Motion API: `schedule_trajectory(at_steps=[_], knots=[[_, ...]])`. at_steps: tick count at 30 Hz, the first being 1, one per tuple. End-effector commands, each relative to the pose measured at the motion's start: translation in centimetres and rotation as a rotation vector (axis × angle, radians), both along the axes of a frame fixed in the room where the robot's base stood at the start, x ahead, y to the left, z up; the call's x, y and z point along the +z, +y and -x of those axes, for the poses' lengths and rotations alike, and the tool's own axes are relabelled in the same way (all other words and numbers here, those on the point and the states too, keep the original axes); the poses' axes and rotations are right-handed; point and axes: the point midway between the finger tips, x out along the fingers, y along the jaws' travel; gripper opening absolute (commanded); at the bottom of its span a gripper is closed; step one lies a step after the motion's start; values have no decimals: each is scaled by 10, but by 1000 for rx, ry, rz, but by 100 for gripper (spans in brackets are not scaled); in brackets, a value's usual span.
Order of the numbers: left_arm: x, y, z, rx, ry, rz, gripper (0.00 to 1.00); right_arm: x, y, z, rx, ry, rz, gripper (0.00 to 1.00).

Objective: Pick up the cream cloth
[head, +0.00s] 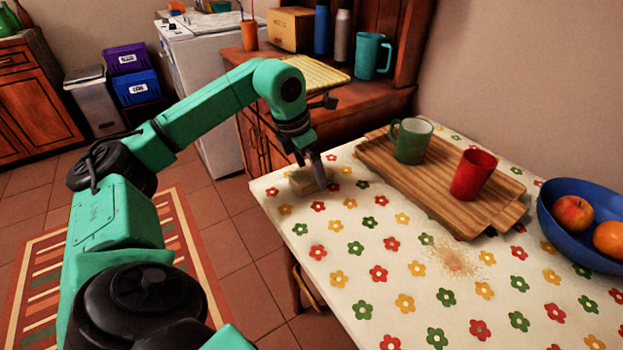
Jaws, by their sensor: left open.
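The cream cloth (302,183) looks like a small folded beige bundle. It lies on the flowered tablecloth near the table's far left corner. My left gripper (318,180) points down over the cloth's right side, with its fingers at or just beside it. The gripper is open. The fingertips partly cover the cloth, and I cannot tell whether they touch it. My right gripper is not in view.
A wooden tray (420,190) holds a green mug (411,143) and a red cup (472,176). Crumbs (456,262) lie on the flowered table (350,285) in front of it. A blue fruit bowl (560,232) stands at the right. The table's front left is clear.

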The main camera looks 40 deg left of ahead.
Motion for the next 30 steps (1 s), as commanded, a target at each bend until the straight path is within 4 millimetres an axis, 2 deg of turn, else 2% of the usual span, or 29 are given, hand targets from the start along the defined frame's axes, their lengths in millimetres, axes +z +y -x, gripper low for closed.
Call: schedule_trajectory(at_steps=[22, 23, 24, 28, 29, 30], knots=[[-4, 0, 0, 0, -1, 0, 100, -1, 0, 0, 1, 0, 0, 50], [-4, 0, 0, 0, -1, 0, 96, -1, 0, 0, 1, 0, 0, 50], [-4, 0, 0, 0, -1, 0, 81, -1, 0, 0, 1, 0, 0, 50], [-4, 0, 0, 0, -1, 0, 31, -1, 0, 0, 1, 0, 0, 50], [-4, 0, 0, 0, -1, 0, 24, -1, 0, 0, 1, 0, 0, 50], [-4, 0, 0, 0, -1, 0, 24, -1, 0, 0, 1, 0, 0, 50]])
